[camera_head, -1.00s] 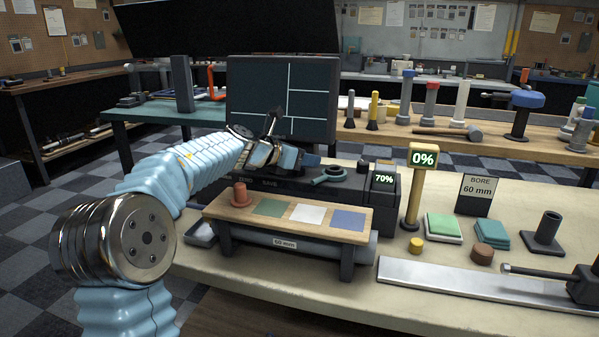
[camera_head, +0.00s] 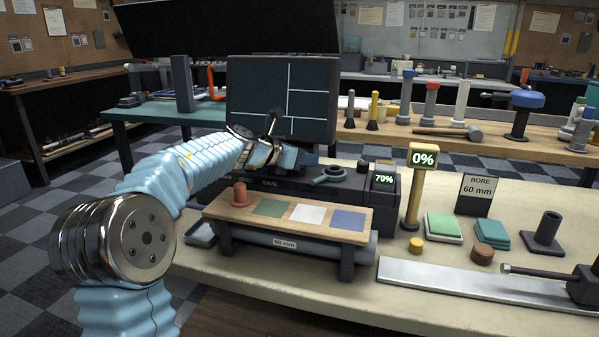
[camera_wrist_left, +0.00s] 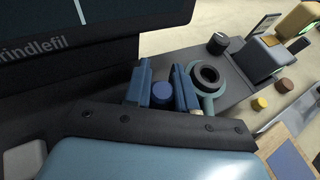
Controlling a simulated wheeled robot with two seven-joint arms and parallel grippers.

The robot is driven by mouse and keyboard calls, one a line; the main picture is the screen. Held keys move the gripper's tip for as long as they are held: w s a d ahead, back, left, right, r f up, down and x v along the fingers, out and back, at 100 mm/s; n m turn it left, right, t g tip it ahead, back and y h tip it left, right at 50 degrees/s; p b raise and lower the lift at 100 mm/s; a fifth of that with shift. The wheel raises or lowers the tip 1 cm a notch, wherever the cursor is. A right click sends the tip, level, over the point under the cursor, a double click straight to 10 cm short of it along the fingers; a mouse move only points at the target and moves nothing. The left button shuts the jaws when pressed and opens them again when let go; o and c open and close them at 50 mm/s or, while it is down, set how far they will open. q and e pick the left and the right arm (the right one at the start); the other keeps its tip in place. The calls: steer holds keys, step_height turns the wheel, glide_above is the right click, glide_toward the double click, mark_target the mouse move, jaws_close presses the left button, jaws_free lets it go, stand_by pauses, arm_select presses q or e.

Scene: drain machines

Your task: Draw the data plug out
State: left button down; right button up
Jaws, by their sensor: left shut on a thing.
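My left gripper (camera_head: 308,160) reaches over the dark console (camera_head: 345,190) below the monitor. In the left wrist view its two blue fingers (camera_wrist_left: 163,90) are shut on a blue round-topped plug (camera_wrist_left: 162,93), which I take to be the data plug. The plug stands between the fingers, beside a teal ring with a dark hub (camera_wrist_left: 207,77). The plug's lower end and any socket are hidden, so I cannot tell whether it is seated. In the head view the plug is hidden by the gripper. My right gripper is not in view.
The monitor (camera_head: 310,100) stands close behind the gripper.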

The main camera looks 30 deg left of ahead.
arm_select(q)
steer(key=shift+r+p, duration=0.3)
steer(key=shift+p, duration=0.2)
stand_by(1.0)
steer(key=shift+r+p, duration=1.25)
steer(key=shift+p, duration=0.05)
steer(key=shift+r+p, duration=0.75)
steer(key=shift+r, duration=0.2)
